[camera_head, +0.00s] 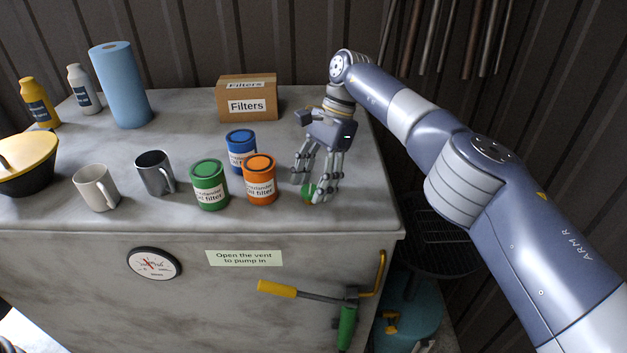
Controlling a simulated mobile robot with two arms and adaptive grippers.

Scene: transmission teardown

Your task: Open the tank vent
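My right gripper (314,192) points down at the front right of the grey tank top (225,215). Its fingers look spread, around or just in front of a small green part (307,192) on the top. The fingers hide most of that part, so I cannot tell its full shape or whether they touch it. A label (245,258) on the tank front reads "Open the vent to pump in". My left gripper is not in view.
Green (208,186), orange (259,180) and blue (240,150) filter cans stand left of my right gripper. A yellow-handled lever (277,289) sticks out from the front.

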